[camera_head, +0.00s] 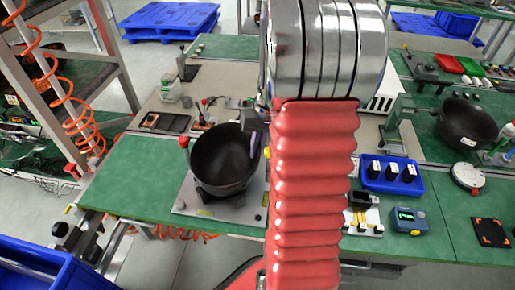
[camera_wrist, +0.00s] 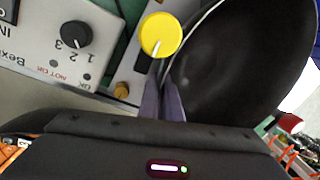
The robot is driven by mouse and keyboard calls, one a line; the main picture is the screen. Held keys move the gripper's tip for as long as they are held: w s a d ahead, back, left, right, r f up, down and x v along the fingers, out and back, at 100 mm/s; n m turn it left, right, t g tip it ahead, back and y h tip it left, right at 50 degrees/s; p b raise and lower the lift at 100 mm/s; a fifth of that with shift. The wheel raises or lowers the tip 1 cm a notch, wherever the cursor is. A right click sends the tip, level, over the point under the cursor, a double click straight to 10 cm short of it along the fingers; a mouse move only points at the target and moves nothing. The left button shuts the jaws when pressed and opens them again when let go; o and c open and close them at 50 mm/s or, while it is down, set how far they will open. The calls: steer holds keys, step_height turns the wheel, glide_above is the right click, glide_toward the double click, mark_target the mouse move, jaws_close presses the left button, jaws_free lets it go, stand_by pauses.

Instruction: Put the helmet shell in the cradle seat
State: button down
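The helmet shell (camera_head: 222,158) is a black, open-topped bowl. In the head view it is above a grey base plate (camera_head: 190,203), left of my red arm. The dark cradle seat (camera_head: 222,190) shows only in part under the shell, so I cannot tell whether the shell rests fully in it. My gripper (camera_head: 257,128) is at the shell's right rim, partly hidden by my arm. In the wrist view the two fingers (camera_wrist: 163,90) are close together with the rim of the shell (camera_wrist: 245,60) between them.
A red-knobbed lever (camera_head: 183,143) stands at the plate's left. A panel with knobs (camera_wrist: 70,40) and a yellow knob (camera_wrist: 161,35) are close to the fingers. A second black bowl (camera_head: 466,122) and a blue tray (camera_head: 391,174) are on the right. Bare green table (camera_head: 135,180) lies left.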

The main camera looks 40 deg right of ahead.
steer(key=c, duration=2)
jaws_free()
steer(key=r, duration=0.4)
steer(key=d+r, duration=0.1)
steer(key=r, duration=0.3)
steer(key=s+d+r, duration=0.1)
steer(key=r, duration=0.3)
steer(key=shift+s, duration=0.1)
steer(key=s+a+r+n+t+h, duration=0.1)
steer(key=a+r+n+h, duration=0.3)
steer(key=a, duration=1.2)
steer(key=shift+s+a+r+n+t+y, duration=0.2)
steer(key=shift+s+a+n+t+y, duration=0.25)
steer(key=shift+s+a, duration=1.3)
steer(key=shift+s+a+r+n+t+y, duration=0.25)
steer(key=shift+s+a+t, duration=0.6)
steer(key=shift+a, duration=1.7)
steer(key=shift+s+a+r+n+t+y, duration=0.15)
steer(key=shift+s+a+n+t+y, duration=0.2)
steer(key=shift+s+a, duration=1.5)
